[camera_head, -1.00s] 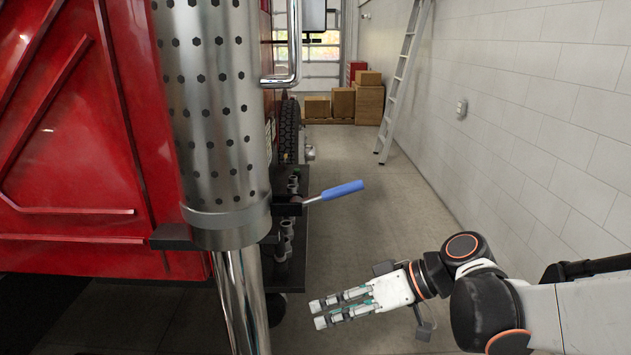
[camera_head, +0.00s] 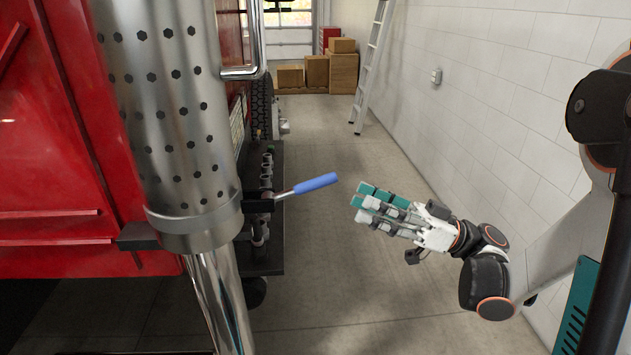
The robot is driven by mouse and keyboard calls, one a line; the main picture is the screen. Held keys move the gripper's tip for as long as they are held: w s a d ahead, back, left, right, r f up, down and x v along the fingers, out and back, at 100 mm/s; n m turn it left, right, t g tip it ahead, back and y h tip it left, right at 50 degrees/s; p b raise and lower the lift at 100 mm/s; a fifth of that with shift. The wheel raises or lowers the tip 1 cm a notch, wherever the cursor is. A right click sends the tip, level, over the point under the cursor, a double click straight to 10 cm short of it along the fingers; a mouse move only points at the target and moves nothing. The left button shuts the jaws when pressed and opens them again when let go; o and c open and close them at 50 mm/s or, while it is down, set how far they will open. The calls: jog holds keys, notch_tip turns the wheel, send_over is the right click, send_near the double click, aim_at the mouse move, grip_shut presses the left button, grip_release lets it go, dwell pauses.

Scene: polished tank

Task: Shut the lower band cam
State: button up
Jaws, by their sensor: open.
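The lower band cam shows as a lever with a blue grip (camera_head: 316,182) on a thin metal arm. It sticks out to the right from a dark bracket beside the polished, perforated tank (camera_head: 175,110). The lever slants slightly up toward its free end. A smooth metal band (camera_head: 195,222) circles the bottom of the tank. My gripper (camera_head: 366,203) is open and empty. It is to the right of the blue grip and a little lower in the picture, its fingers pointing left, apart from the lever.
A polished pipe (camera_head: 222,300) runs down below the tank. A dark step with fittings (camera_head: 262,210) lies behind the lever. A red truck body (camera_head: 70,150) fills the left. A ladder (camera_head: 371,65) and cardboard boxes (camera_head: 343,72) stand far back. The floor between lever and white wall (camera_head: 510,110) is open.

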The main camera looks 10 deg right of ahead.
aim_at(314, 191)
jog(key=x, duration=1.1)
grip_shut()
